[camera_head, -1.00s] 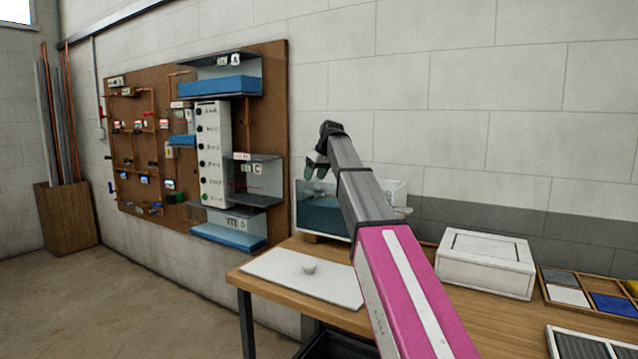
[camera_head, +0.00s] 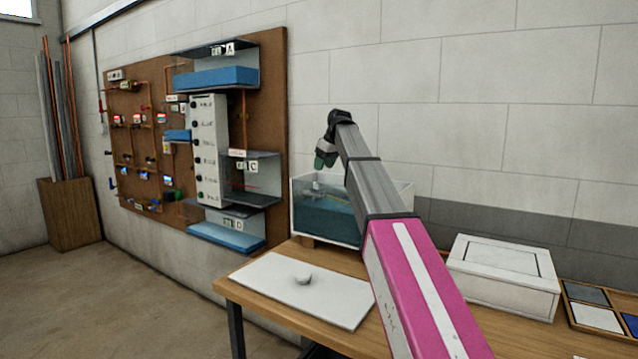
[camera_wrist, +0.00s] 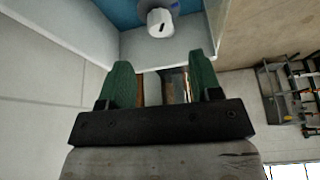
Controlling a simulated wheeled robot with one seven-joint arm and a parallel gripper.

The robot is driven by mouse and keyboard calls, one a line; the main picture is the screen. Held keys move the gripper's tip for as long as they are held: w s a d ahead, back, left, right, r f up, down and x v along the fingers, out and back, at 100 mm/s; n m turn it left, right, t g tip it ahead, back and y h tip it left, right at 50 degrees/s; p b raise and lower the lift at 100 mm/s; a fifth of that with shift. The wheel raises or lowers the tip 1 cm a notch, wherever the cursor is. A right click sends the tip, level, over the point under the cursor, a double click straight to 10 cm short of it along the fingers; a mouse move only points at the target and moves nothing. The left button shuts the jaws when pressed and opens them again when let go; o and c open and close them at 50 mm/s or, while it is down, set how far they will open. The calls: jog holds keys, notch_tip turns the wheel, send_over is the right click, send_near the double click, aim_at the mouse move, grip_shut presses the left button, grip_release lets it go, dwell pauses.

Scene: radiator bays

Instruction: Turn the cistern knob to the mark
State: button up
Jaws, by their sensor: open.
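A glass-walled cistern (camera_head: 325,213) with blue-green water stands at the back of the bench, partly hidden by my arm. My gripper (camera_head: 326,158) hangs just above its left part, with dark green fingers pointing down. In the wrist view my gripper (camera_wrist: 158,70) is open, with nothing held between its fingers. A white knob (camera_wrist: 160,22) with a short dark line on it shows at the top of the wrist view. It sits on a grey-blue round base against blue, ahead of the fingertips and apart from them. I cannot make out a target mark.
A white slab (camera_head: 270,300) with a small pale round piece (camera_head: 303,280) lies on the bench (camera_head: 232,290). A white box (camera_head: 503,270) and a tray of coloured tiles (camera_head: 600,305) stand at right. A brown wall board (camera_head: 270,120) carries pipes and blue tanks.

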jog(key=x, duration=0.8)
jog(key=c, duration=0.9)
